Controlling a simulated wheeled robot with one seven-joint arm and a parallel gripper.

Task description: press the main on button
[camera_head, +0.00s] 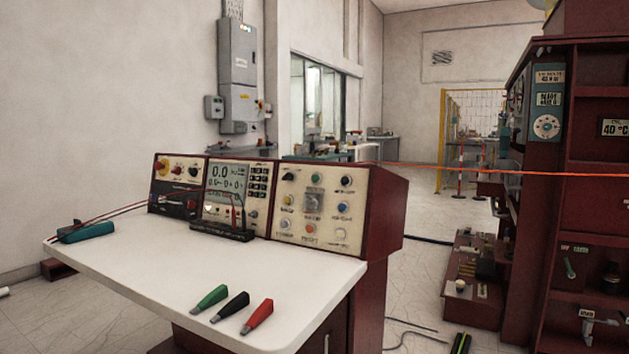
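A control console with a dark red housing stands on a white-topped desk (150,270). Its right panel (327,225) carries several round buttons and knobs. A green button (314,178) is at the top middle, a yellow one (288,199) at the left, a blue one (342,206) at the right, and an orange-red one (309,229) at the lower middle. The labels are too small to read, so I cannot tell which is the main on button. The middle panel has a display (226,178) showing 0.0. My gripper is not in view.
Green (210,298), black (235,305) and red (258,315) clips lie near the desk's front edge. A teal device (85,231) lies at its left. A dark red cabinet (590,180) stands at the right. Cables lie on the floor; an orange line (480,171) crosses behind the console.

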